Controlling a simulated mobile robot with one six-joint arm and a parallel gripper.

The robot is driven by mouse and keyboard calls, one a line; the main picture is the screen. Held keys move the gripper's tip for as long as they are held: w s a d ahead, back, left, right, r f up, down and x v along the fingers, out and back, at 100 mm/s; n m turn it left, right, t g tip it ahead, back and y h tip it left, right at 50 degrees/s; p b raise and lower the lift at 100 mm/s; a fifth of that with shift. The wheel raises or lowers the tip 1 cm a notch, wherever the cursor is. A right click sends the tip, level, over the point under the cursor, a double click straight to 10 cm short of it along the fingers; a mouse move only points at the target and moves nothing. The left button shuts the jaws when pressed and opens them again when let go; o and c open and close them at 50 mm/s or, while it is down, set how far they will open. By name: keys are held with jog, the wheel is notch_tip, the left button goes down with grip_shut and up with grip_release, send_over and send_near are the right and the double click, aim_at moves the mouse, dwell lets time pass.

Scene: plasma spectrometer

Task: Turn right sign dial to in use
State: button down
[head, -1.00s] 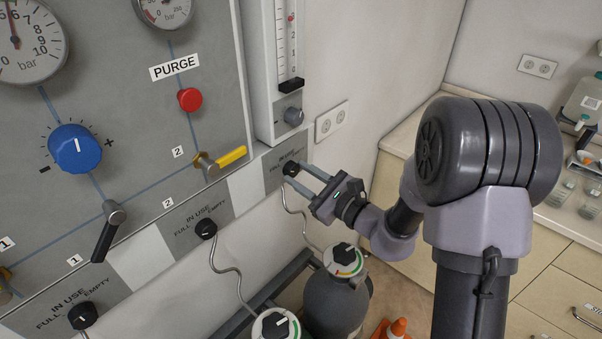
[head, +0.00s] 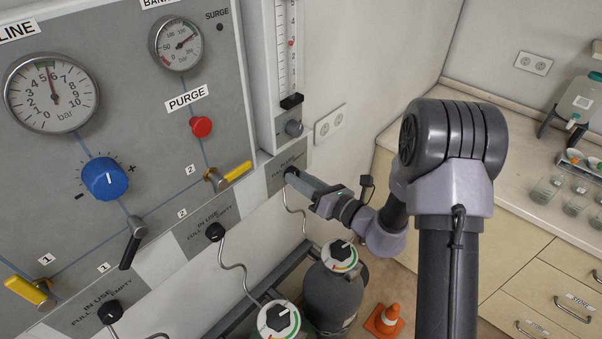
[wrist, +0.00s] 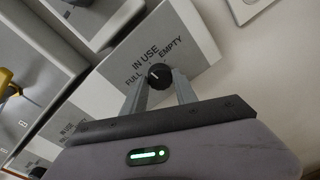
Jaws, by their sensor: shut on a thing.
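The right sign dial (wrist: 159,76) is a small black knob on a grey sign plate (wrist: 183,45) reading FULL, IN USE and EMPTY. Its small white mark appears to point up-left in the wrist view, between FULL and IN USE; the exact setting is hard to tell. My gripper (wrist: 161,82) has its two grey fingers on either side of the dial, shut on it. In the head view my gripper (head: 293,174) reaches the right sign from the right, and its fingers largely hide the dial.
Two similar sign dials, a middle one (head: 215,232) and a left one (head: 110,312), sit along the panel. A yellow-handled valve (head: 228,176) is above left of my gripper. Gas cylinders (head: 333,292) stand below, with an orange cone (head: 386,320) on the floor.

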jog(key=shift+m+p, duration=0.4)
jog(key=shift+m, duration=0.1)
dwell(0.3)
jog(key=c, duration=1)
grip_release()
jog(key=shift+o, duration=0.2)
jog(key=v, duration=1.7)
jog(key=shift+s+d, duration=0.15)
jog(key=shift+d, duration=0.1)
jog(key=shift+r, duration=0.1)
